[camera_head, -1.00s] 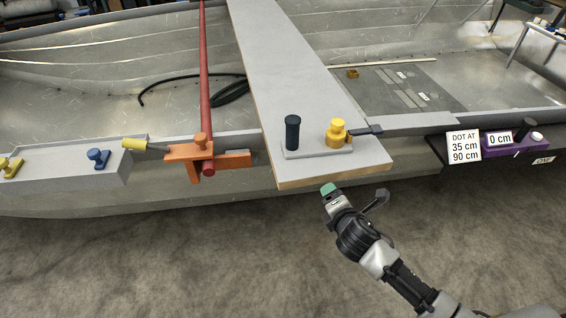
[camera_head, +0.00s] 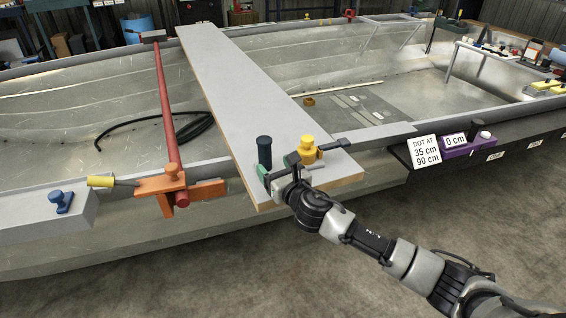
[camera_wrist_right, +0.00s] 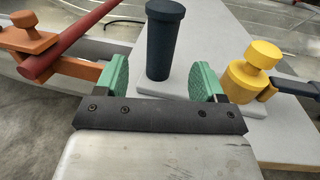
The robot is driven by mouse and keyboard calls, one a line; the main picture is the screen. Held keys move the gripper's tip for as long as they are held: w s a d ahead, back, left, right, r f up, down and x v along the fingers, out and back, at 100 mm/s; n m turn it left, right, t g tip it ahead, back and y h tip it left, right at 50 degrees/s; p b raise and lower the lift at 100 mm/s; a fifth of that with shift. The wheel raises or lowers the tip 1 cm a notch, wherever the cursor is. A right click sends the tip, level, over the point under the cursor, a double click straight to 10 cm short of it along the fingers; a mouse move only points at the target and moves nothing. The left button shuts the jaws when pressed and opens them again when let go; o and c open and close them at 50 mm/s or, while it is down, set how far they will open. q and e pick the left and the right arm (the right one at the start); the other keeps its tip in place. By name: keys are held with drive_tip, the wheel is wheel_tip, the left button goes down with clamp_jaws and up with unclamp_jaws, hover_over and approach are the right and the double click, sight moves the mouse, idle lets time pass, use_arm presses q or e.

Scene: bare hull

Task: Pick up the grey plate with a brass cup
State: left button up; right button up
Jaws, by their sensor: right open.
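The grey plate (camera_wrist_right: 242,111) lies on the end of the long grey plank (camera_head: 245,110). An upright dark post (camera_head: 264,152) stands at its left and a yellow, brass-like cup piece (camera_head: 308,150) with a knob on top at its right. My right gripper (camera_head: 280,170) is open at the plank's near end and hides part of the plate in the head view. In the right wrist view, the green fingertips (camera_wrist_right: 160,78) are apart, with the post (camera_wrist_right: 165,40) between them in the picture and farther off. It looks ungripped. My left gripper is not in view.
A dark flat bar (camera_head: 330,145) sticks out right of the yellow piece. A red pole (camera_head: 165,100) in an orange clamp (camera_head: 175,190) lies left of the plank. A purple block (camera_head: 468,145) and a sign (camera_head: 425,151) stand right. Open floor lies in front.

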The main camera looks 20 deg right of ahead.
sight(268, 159)
drive_tip(key=w, duration=0.1)
drive_tip(key=w+b, duration=0.1)
drive_tip(key=w, duration=0.3)
drive_tip(key=shift+a, duration=0.35)
drive_tip(key=shift+w+b, duration=0.3)
drive_tip(key=shift+w, duration=0.15)
drive_tip(key=c, duration=1.1)
drive_tip(key=shift+r, duration=0.1)
drive_tip(key=shift+c, duration=0.7)
drive_tip(key=shift+r, duration=0.1)
